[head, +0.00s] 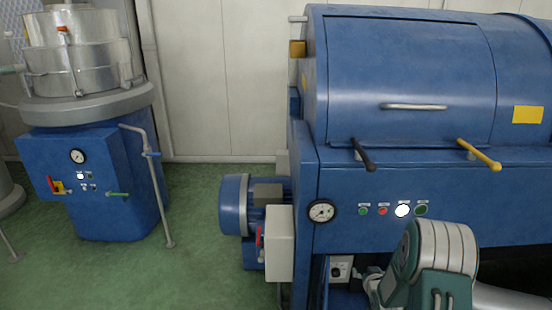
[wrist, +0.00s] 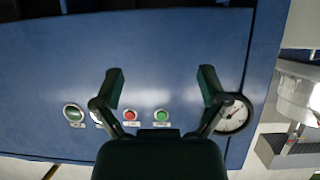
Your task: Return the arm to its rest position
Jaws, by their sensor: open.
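My gripper (wrist: 162,76) is open and empty in the wrist view, its two dark fingers spread wide in front of a blue machine panel (wrist: 165,45). Between the fingers show a red button (wrist: 129,115) and a green button (wrist: 161,115). A gauge (wrist: 232,115) is partly behind the right finger. My arm shows at the bottom right of the head view, in front of the large blue machine (head: 400,80). The gripper's fingers cannot be made out there. Whether they touch the panel is unclear.
The machine's front has a black-handled lever (head: 363,154), a yellow lever (head: 480,155) and a gauge (head: 321,211). A white box (head: 280,243) and blue motor (head: 234,205) stand left of it. A steel-topped blue unit (head: 95,190) stands far left; green floor (head: 195,265) is clear between.

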